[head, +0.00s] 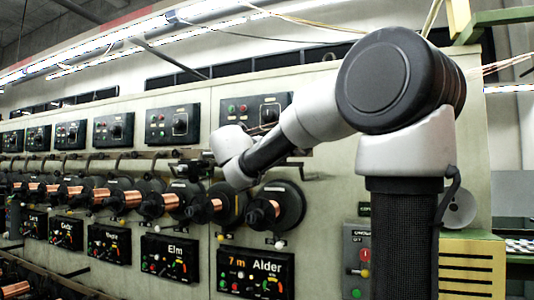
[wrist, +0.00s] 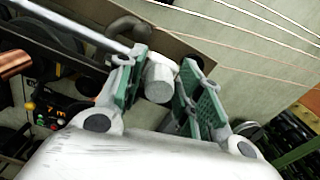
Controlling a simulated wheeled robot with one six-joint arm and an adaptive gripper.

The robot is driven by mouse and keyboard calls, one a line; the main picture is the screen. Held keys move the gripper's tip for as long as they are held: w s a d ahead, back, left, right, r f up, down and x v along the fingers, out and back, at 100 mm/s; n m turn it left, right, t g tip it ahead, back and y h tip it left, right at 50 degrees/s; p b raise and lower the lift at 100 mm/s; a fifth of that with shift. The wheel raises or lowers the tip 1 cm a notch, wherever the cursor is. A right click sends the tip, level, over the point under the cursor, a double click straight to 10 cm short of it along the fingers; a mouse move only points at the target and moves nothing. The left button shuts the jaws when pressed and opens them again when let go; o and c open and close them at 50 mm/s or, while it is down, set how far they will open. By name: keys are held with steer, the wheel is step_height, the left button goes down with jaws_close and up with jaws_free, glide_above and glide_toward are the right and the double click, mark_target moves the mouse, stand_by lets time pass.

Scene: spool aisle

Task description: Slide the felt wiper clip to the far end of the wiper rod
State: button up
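My gripper (wrist: 167,82) has its two green-padded fingers on either side of a pale grey cylindrical piece (wrist: 159,82), which looks like the felt wiper clip. The left pad looks close to it or touching; I cannot tell whether both pads press on it. A pale straight rod (wrist: 75,20), likely the wiper rod, comes from the upper left and passes behind the left finger, in line with the clip. In the head view my gripper (head: 203,165) is at the rod's height in front of the machine; the clip is too small to make out there.
Copper spools (head: 262,214) on black flanges line the machine below the rod. Label panels such as Alder (head: 255,273) and Elm (head: 170,258) sit beneath. Thin copper wires (wrist: 240,45) cross the upper right of the wrist view. A curved dark bracket (wrist: 130,24) is close behind the fingers.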

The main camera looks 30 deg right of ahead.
jaws_close()
steer(key=w+a, duration=0.9)
steer(key=w, duration=0.2)
steer(key=shift+w, duration=0.3)
steer(key=o, duration=0.8)
jaws_free()
steer(key=shift+o, duration=0.2)
steer(key=v, duration=1.2)
